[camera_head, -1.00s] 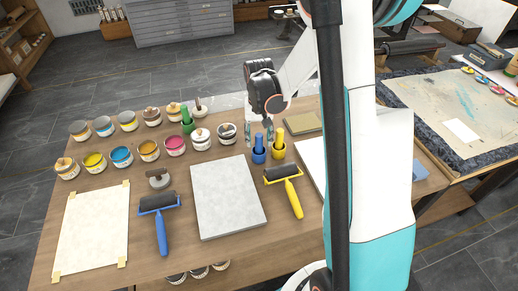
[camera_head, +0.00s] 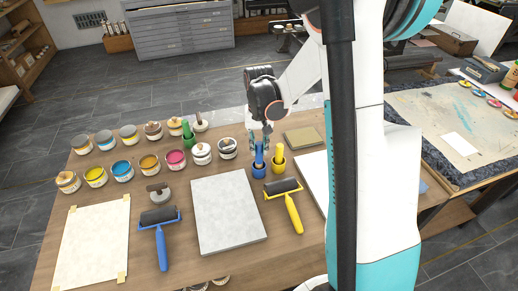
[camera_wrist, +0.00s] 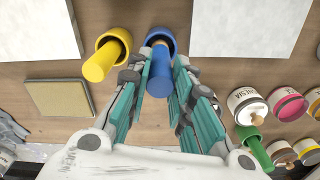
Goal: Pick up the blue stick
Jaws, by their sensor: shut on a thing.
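The blue stick (camera_head: 259,154) stands upright in a small blue cup (camera_head: 258,171) on the wooden table. My gripper (camera_head: 261,143) reaches down from above, its fingers around the stick's upper part. In the wrist view the blue stick (camera_wrist: 160,76) lies between the teal-padded fingers of my gripper (camera_wrist: 160,82), which is shut on it. A tan lower part of the stick shows at the mouth of the blue cup (camera_wrist: 152,33). The stick's bottom is hidden in the cup.
A yellow stick (camera_head: 278,152) in a yellow cup (camera_head: 276,167) stands close on the right. Several paint jars, including a white one (camera_head: 227,149), stand left. A grey slab (camera_head: 228,215) and yellow roller (camera_head: 287,205) lie in front. An olive block (camera_head: 304,136) lies behind right.

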